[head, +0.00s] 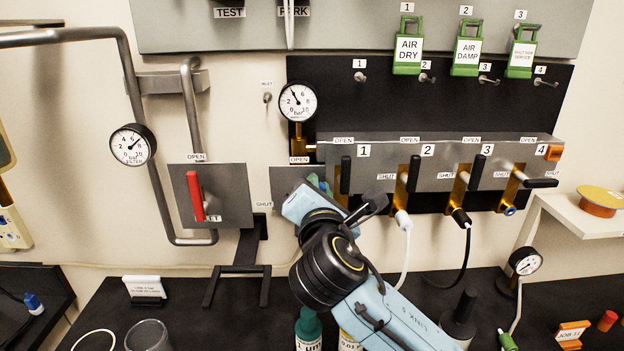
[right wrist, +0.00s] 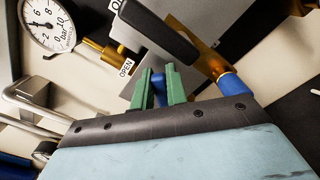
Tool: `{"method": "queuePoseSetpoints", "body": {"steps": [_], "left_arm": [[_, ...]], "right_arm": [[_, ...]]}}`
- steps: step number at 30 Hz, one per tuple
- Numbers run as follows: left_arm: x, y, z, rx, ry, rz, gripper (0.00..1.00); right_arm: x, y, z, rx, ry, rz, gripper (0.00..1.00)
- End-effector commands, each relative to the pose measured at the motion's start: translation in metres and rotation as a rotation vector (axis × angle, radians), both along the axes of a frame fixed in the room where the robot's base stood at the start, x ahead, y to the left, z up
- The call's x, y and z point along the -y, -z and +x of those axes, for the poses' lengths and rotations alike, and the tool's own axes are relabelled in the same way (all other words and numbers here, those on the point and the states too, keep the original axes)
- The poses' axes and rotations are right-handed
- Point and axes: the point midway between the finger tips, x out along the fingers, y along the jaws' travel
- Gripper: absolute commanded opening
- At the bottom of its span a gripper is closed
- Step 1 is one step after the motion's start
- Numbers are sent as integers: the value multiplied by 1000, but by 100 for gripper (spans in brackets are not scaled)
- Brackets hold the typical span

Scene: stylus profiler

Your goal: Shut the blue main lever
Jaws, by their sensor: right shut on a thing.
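The blue main lever (right wrist: 159,96) shows as a small blue piece between the green fingertips of my right gripper (right wrist: 160,82) in the right wrist view. The gripper is shut on it, and the fingers hide most of it. In the head view, my right gripper (head: 319,184) is over the right part of the grey main valve plate (head: 287,182), below the brass gauge fitting. The plate has an OPEN label (head: 299,160) at its top and a SHUT label (head: 263,205) at its left. The lever's exact angle is hidden. My left gripper is not in view.
Close to the right stand brass valves with black levers (head: 413,174) on a grey manifold, with hoses hanging below. A red lever (head: 196,196) sits on a plate at left. A pressure gauge (head: 297,101) is just above. Bottles stand on the dark bench (head: 185,310) below.

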Motion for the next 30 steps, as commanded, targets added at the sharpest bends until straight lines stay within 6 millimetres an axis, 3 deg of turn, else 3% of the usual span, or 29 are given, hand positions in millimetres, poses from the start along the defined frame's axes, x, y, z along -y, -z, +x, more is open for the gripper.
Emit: {"method": "queuePoseSetpoints", "body": {"steps": [18,30], "left_arm": [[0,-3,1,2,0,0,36],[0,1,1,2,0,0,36]], "right_arm": [[14,25,0,-3,2,571,0],[16,35,0,-2,1,806,0]]}}
